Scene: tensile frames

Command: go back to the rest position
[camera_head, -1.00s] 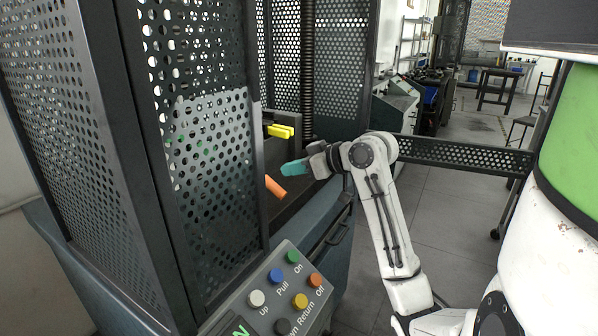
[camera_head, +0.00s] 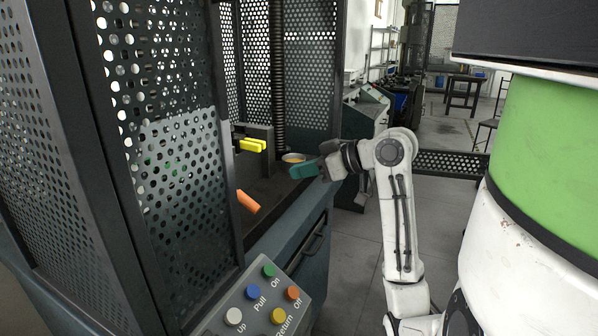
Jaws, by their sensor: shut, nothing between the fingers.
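My gripper (camera_head: 300,171) has teal fingers and shows in the head view at the end of my white arm, right of centre. It is shut and empty, pointing left toward the machine's open front. A yellow piece (camera_head: 252,145) sits further left inside the machine. An orange piece (camera_head: 247,201) is lower, beside the mesh panel's edge. The gripper appears apart from both pieces.
A perforated guard (camera_head: 165,90) fills the left. A button panel (camera_head: 262,300) is at the bottom, with several coloured buttons. A perforated barrier (camera_head: 450,163) stands behind my arm. Grey floor (camera_head: 355,255) is clear between the machine and my arm.

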